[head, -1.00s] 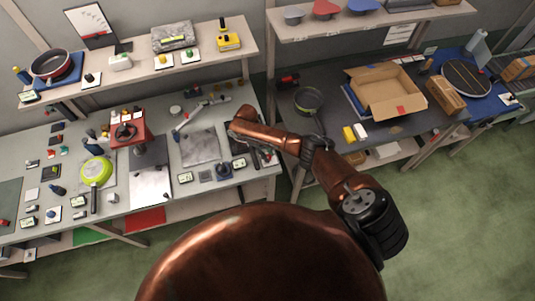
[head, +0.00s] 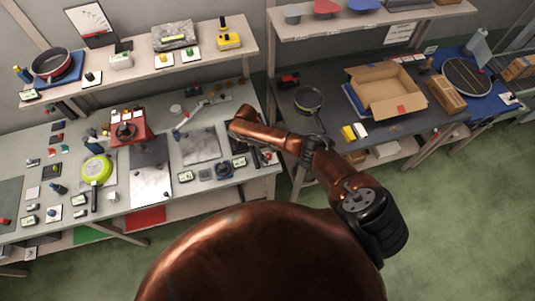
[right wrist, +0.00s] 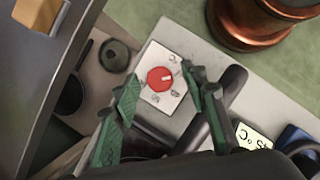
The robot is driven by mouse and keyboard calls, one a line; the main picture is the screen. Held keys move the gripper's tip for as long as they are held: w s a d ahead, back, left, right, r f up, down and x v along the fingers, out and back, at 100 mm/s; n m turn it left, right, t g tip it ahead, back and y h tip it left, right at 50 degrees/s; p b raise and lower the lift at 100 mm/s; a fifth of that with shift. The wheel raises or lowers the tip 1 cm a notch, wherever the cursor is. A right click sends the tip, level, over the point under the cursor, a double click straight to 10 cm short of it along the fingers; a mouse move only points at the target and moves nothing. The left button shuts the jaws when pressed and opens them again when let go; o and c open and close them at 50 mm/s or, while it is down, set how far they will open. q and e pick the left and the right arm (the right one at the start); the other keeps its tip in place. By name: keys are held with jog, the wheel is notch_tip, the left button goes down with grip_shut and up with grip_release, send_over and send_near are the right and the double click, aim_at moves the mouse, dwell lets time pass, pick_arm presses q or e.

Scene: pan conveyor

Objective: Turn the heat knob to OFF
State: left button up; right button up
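The heat knob (right wrist: 160,79) is a red round dial with a short white mark on a white plate (right wrist: 158,55). In the right wrist view its mark points to the right; the small print around it is too small to read surely. My right gripper (right wrist: 161,82) has its two green-padded fingers apart, one on each side of the knob. I see gaps between fingers and dial, and cannot tell the height above it. In the head view my right gripper (head: 257,152) is at the bench's right end, partly hidden by my arm. My left gripper is not in view.
The bench (head: 215,110) holds a green pan (head: 96,170), a red device (head: 130,130) and several small labelled items. A dark table (head: 330,85) with a frying pan (head: 308,99) and an open carton (head: 388,90) stands to the right. A dark round piece (right wrist: 115,55) lies near the knob plate.

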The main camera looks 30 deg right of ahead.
jog(key=v, duration=1.2)
jog(key=shift+s, duration=0.1)
